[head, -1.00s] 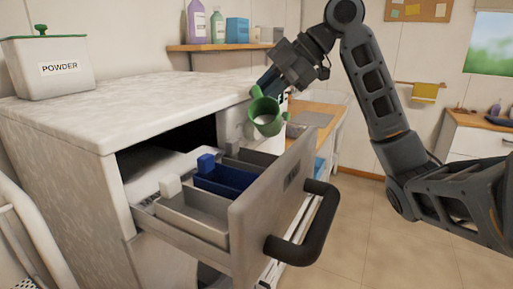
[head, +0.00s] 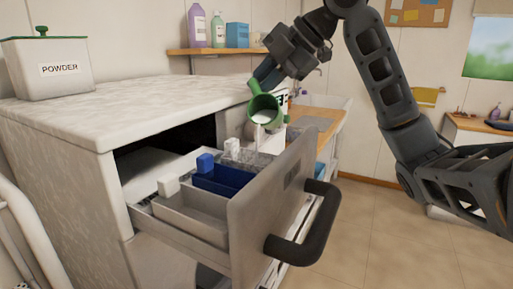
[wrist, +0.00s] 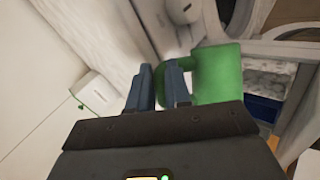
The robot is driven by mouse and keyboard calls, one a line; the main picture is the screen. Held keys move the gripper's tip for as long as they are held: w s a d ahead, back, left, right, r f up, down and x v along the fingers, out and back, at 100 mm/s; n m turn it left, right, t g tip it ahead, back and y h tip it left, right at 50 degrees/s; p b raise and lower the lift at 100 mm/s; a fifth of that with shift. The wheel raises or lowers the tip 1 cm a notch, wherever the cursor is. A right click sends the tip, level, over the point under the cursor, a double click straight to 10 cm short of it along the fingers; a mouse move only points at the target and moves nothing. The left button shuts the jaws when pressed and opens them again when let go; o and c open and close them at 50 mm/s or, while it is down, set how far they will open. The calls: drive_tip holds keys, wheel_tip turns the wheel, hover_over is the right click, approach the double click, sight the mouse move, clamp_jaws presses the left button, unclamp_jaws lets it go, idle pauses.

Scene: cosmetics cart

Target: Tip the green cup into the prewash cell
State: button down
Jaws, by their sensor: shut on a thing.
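My gripper (head: 264,76) is shut on the green cup (head: 254,103) by its handle side. The cup is tilted, with its mouth toward the head camera and white contents showing inside. It hangs above the far end of the open drawer (head: 270,200). In the wrist view the cup (wrist: 215,75) is beside my fingers. The drawer has a grey front cell (head: 190,218), a blue middle cell (head: 222,178) and a far cell with a pale, speckled look (wrist: 268,78). No label shows which cell is prewash.
The drawer's thick dark handle (head: 318,225) sticks out at the front. The white marbled counter (head: 110,105) carries a powder box (head: 45,68). A shelf (head: 210,48) with bottles is on the back wall. The floor at right is clear.

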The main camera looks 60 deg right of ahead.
sight(257, 81)
drive_tip(key=shift+a+r, duration=0.15)
drive_tip(key=shift+r, duration=0.05)
drive_tip(key=shift+s+a+r+n+h+b, duration=0.1)
drive_tip(key=shift+a+r+n+h+b, duration=0.25)
drive_tip(key=shift+h, duration=0.35)
idle(0.3)
drive_tip(key=shift+s+a+r+n+t+h+b, duration=0.2)
drive_tip(key=shift+a+r+h+b, duration=0.15)
drive_tip(key=shift+a, duration=0.25)
drive_tip(key=shift+s+a+r+n+t+h+b, duration=0.1)
drive_tip(key=shift+a+r+n+h+b, duration=0.1)
drive_tip(key=shift+a+h, duration=0.3)
drive_tip(key=shift+s+a+r+n+t+h+b, duration=0.15)
drive_tip(key=shift+a+r+n+h+b, duration=0.1)
drive_tip(key=shift+a+h+b, duration=0.2)
drive_tip(key=shift+a+r+n+t+h+b, duration=0.2)
drive_tip(key=shift+a+b, duration=0.15)
drive_tip(key=shift+a, duration=0.15)
idle(0.7)
drive_tip(key=shift+a, duration=0.25)
